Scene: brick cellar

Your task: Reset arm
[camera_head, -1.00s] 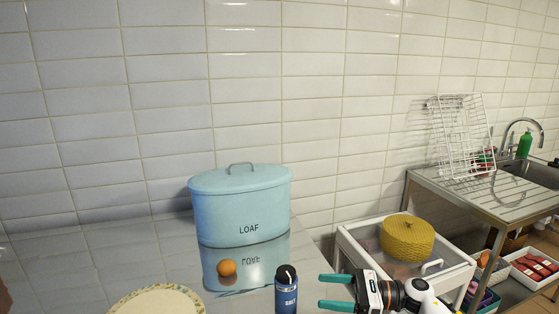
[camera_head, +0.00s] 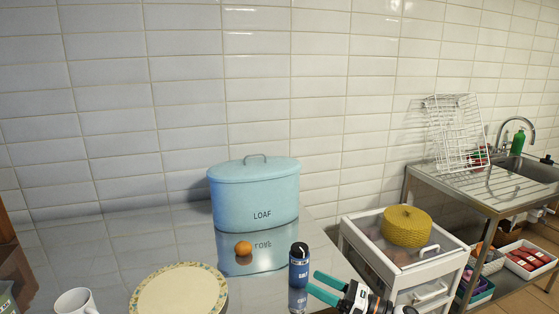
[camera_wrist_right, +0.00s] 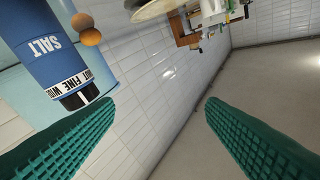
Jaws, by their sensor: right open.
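My right gripper (camera_head: 326,288) is at the lower right of the head view, its teal fingers apart and nothing between them. In the right wrist view the two teal fingers (camera_wrist_right: 158,130) stand wide open. A blue salt container (camera_head: 299,266) with a dark top stands upright on the shiny counter, just left of the fingertips in the head view. The same salt container (camera_wrist_right: 45,55) appears upside down at the upper left of the wrist view, outside the fingers. I cannot tell whether they touch. My left gripper is not in view.
A blue LOAF bin (camera_head: 254,195) stands on the counter by the wall, with an orange-brown round item (camera_head: 243,248) before it. A patterned plate (camera_head: 180,292) and white mug (camera_head: 75,302) are at front left. A white cart (camera_head: 370,250) with a yellow basket (camera_head: 407,226) stands right.

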